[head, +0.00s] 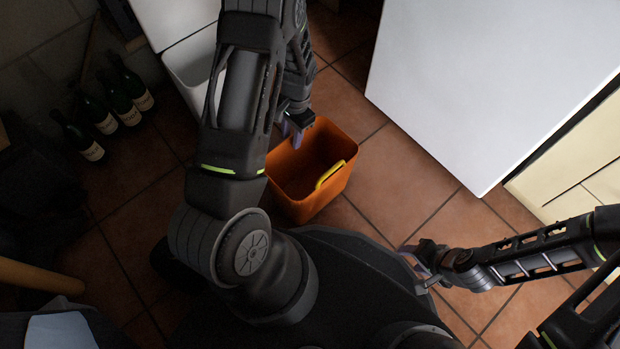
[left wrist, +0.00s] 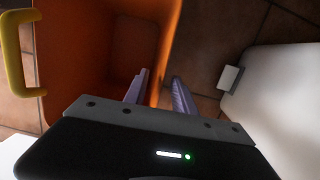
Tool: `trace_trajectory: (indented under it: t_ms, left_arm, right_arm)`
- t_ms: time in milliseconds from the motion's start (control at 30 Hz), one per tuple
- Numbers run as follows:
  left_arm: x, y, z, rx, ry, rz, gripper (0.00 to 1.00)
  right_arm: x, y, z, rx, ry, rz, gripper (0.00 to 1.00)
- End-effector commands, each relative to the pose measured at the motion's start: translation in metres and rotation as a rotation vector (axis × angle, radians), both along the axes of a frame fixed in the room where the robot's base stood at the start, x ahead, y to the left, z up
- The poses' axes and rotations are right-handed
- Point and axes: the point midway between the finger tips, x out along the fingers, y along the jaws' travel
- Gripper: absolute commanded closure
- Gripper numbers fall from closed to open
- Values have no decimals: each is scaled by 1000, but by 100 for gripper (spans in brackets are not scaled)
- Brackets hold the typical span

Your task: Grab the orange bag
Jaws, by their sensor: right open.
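The orange bag (head: 334,190) looks like an open-topped orange box with a yellow handle (head: 330,175) on one side. It stands on the tiled floor in front of my base, and it also fills the upper left of the left wrist view (left wrist: 95,60). My left gripper (head: 293,135) is at its far rim, partly hidden by my arm. In the left wrist view its fingers (left wrist: 160,75) are apart, one on each side of the bag's wall, with a gap visible. My right gripper (head: 420,268) is open and empty, low at the right, away from the bag.
A white container (head: 190,70) stands behind the bag, partly hidden by my left arm. Several dark bottles (head: 120,95) stand by the wall at the left. A large white surface (head: 480,80) fills the upper right. Tiled floor (head: 400,175) right of the bag is clear.

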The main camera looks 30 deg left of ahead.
Motion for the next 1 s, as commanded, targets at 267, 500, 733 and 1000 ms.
trace_trajectory:
  t_ms: [267, 500, 733, 1000]
  left_arm:
    - [-6, 2, -38, -1, 1, 0, 68]
    - [-6, 2, -37, 0, 0, 0, 68]
    - [-6, 2, -37, 0, 0, 0, 68]
    - [-6, 2, -37, 0, 0, 0, 78]
  right_arm:
    - [4, 0, -22, 0, -7, -5, 52]
    - [4, 0, -21, 1, -7, -4, 52]
    - [4, 0, -21, 1, -7, -4, 52]
    - [4, 0, -21, 0, -6, -4, 52]
